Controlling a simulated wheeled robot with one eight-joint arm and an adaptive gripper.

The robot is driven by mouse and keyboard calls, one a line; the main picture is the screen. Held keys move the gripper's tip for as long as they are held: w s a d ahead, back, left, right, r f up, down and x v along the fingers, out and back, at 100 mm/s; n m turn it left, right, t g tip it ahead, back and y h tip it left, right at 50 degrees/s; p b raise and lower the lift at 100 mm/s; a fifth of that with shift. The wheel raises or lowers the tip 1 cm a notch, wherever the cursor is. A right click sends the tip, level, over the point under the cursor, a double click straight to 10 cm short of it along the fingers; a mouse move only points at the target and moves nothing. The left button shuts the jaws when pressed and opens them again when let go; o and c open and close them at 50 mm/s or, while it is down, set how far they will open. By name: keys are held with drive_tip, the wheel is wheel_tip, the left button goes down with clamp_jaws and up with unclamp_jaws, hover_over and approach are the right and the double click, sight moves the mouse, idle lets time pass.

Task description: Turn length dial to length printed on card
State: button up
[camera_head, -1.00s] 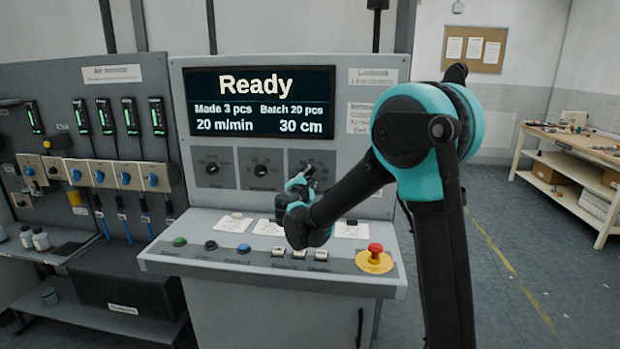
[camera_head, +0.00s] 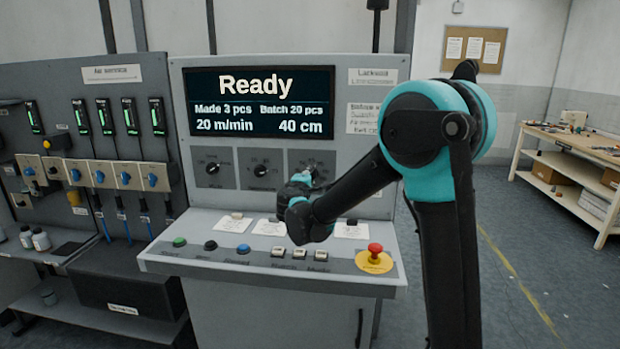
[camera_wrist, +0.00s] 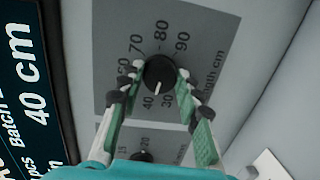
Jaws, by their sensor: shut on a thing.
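The length dial (camera_wrist: 160,74) is a black round knob on a grey plate marked in cm. Its white pointer line aims down, between the printed 40 and 30 and closer to 40. My gripper (camera_wrist: 157,82) is shut on the dial, one finger on each side. In the head view my gripper (camera_head: 303,179) is at the right-hand dial plate (camera_head: 326,158) and hides part of it. The display (camera_head: 262,101) reads "Ready" and "40 cm". White cards (camera_head: 270,228) lie on the console ledge; their print is too small to read.
Two other dials, left (camera_head: 212,168) and middle (camera_head: 261,170), sit beside it. Push buttons (camera_head: 243,249) line the ledge below, with a red emergency button (camera_head: 375,249) at its right. A wooden workbench (camera_head: 575,140) stands far right. The floor between is clear.

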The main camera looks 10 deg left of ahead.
drive_tip(key=shift+m, duration=0.4)
drive_tip(key=o, duration=1.2)
drive_tip(key=shift+c, duration=0.2)
drive_tip(key=s+a, duration=0.1)
drive_tip(key=s, duration=1.1)
drive_tip(key=shift+a+r, duration=0.15)
drive_tip(key=shift+r, duration=0.2)
